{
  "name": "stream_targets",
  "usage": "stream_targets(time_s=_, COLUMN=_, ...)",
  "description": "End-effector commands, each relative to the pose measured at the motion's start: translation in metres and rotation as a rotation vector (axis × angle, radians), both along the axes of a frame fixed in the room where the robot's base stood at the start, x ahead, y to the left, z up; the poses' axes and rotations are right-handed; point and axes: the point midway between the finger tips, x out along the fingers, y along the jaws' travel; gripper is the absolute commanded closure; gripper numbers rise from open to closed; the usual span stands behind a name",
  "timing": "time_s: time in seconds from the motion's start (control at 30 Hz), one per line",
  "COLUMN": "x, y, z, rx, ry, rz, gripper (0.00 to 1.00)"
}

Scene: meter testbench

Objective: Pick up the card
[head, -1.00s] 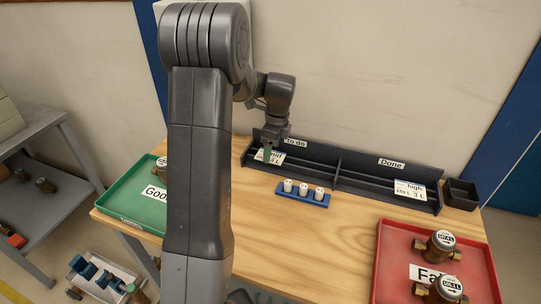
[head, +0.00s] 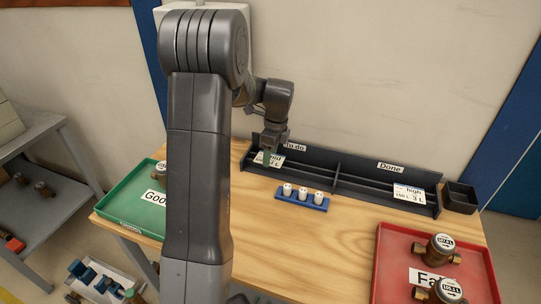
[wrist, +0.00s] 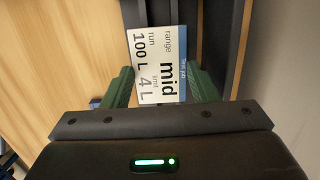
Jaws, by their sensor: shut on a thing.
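The white card (wrist: 160,65) with a blue strip reads "range mid", "run 100 L" and "limit 4 L". In the wrist view it lies between the two green fingers of my gripper (wrist: 163,88), which are shut on it. In the head view my gripper (head: 268,158) points down at the same card (head: 277,161), at the "To do" (head: 294,147) end of the dark rack (head: 335,177). The fingers cover part of the card there. I cannot tell whether the card still touches the rack.
Another card, "high" (head: 411,195), sits in the "Done" side (head: 391,168). A blue holder (head: 302,201) with white pieces stands in front of the rack. A black bin (head: 460,198), a red tray (head: 388,262) with meters and a green tray (head: 135,207) stand around.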

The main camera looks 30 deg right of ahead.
Motion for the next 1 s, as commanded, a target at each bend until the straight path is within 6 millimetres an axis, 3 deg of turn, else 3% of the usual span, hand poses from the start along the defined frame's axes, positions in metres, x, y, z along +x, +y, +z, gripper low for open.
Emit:
stream_targets(time_s=0.27, x=0.001, y=-0.001, z=0.045, rx=-0.004, ry=-0.005, rz=0.0, gripper=0.68)
stream_targets(time_s=0.7, x=0.001, y=-0.001, z=0.187, rx=-0.005, ry=-0.005, rz=-0.001, gripper=0.68)
stream_targets(time_s=1.0, x=0.0, y=0.0, z=0.252, rx=-0.002, ry=-0.001, rz=0.001, gripper=0.68)
